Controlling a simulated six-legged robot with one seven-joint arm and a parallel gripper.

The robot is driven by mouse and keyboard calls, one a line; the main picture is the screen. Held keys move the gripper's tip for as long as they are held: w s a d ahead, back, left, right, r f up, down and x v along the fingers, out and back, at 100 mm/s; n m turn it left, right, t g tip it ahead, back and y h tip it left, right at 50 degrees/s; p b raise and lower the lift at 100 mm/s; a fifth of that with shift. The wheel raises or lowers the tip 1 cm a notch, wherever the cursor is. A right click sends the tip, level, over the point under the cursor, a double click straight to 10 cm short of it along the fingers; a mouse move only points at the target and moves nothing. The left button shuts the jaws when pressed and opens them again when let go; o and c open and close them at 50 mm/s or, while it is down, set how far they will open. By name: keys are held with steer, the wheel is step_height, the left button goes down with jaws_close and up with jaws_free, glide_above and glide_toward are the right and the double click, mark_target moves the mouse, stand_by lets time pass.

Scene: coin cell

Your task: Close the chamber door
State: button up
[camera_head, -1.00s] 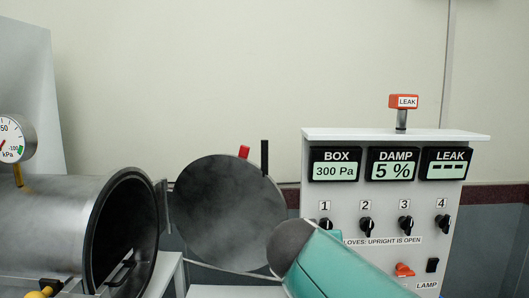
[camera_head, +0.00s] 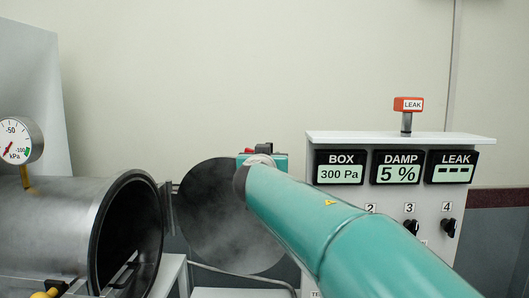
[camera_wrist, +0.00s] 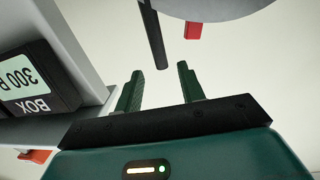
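The chamber door (camera_head: 215,225) is a round grey disc standing open to the right of the chamber (camera_head: 75,215), whose dark round mouth is uncovered. In the wrist view, the door's edge (camera_wrist: 210,8) shows at the top, with a black bar handle (camera_wrist: 152,38) and a red tab (camera_wrist: 193,31) near it. My gripper (camera_wrist: 160,70) is open and empty. Its two fingers point towards the handle, whose near end lies just beyond and between the fingertips. In the head view, my arm hides the fingers and part of the door's right edge.
A white control panel (camera_head: 400,138) with BOX, DAMP and LEAK displays stands right of the door; in the wrist view it is close to the left finger. A pressure gauge (camera_head: 17,141) sits above the chamber. Hinge brackets (camera_head: 168,205) lie between chamber and door.

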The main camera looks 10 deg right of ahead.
steer(key=x, duration=0.8)
steer(key=shift+w, duration=0.1)
jaws_close()
